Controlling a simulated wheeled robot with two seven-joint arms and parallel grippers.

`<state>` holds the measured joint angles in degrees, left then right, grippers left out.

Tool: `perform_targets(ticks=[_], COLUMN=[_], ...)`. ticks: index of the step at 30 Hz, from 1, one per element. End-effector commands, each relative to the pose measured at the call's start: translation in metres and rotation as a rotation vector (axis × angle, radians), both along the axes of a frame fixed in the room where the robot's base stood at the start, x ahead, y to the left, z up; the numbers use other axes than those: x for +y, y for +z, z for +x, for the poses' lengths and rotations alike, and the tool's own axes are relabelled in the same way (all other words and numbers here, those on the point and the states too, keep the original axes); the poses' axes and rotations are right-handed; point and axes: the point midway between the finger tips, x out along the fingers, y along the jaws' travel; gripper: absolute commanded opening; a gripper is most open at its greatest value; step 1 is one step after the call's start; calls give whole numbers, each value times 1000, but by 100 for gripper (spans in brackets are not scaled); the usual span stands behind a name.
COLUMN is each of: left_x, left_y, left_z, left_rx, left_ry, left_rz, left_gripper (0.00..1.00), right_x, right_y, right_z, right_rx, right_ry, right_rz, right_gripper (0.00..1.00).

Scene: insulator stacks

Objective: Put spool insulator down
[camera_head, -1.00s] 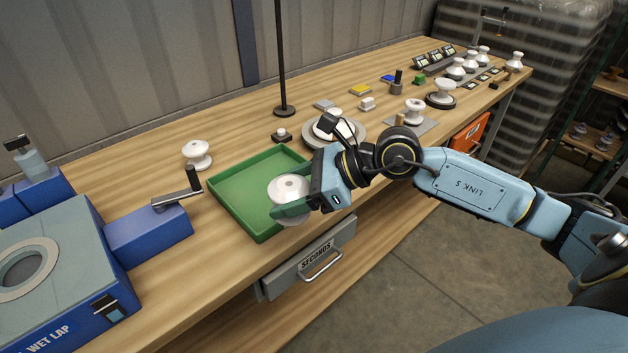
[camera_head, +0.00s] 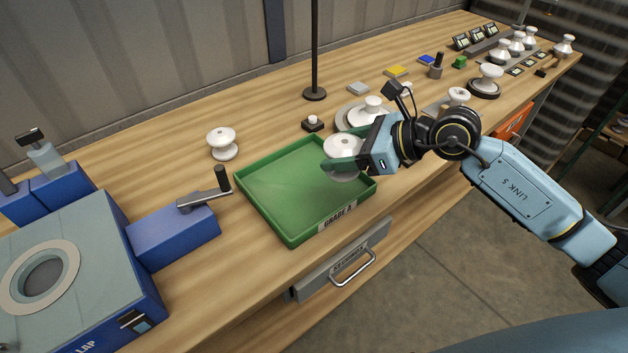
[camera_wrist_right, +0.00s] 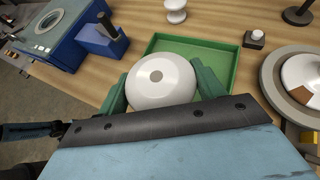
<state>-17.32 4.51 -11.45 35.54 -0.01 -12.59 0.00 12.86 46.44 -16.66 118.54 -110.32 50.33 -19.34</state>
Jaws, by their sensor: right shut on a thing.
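A white spool insulator (camera_head: 341,152) with a small hole in its top is held upright in my right gripper (camera_head: 343,166). In the right wrist view the green fingers of my right gripper (camera_wrist_right: 164,88) close on both sides of the insulator (camera_wrist_right: 160,76). In the head view it is over the right part of the green tray (camera_head: 262,215) labelled GRADE A. I cannot tell whether its base touches the tray floor. The fingers and the insulator's top hide its lower part. My left gripper is not in view.
Another white spool (camera_head: 222,143) stands on the bench left of the tray. A blue lap machine (camera_head: 110,262) is at left. A round turntable (camera_head: 345,117) with a white piece is behind my right gripper. A black post (camera_head: 315,60) rises behind the tray. The tray's left part is empty.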

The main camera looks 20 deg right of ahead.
Motion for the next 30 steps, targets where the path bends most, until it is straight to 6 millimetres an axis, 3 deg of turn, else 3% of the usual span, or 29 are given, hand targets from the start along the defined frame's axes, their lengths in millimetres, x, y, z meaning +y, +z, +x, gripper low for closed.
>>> perform_targets(ticks=[1, 6, 12, 17, 24, 30], left_x=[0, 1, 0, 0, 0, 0], left_y=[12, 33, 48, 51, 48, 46], left_z=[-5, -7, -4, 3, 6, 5], left_rx=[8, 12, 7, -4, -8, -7], left_ry=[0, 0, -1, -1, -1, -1], left_rz=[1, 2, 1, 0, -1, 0], left_gripper=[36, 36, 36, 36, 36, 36], right_x=[3, 4, 8, 11, 11, 11], right_y=[9, 3, -11, -23, -68, -85], right_z=[12, 44, 63, 68, 69, 69], right_rx=[-2, 2, 2, 1, 2, -2], right_ry=[-35, -169, -276, -310, -316, -314], right_rz=[15, 13, 9, 3, 1, 1], right_gripper=[27, 27, 27, 27, 27, 27])
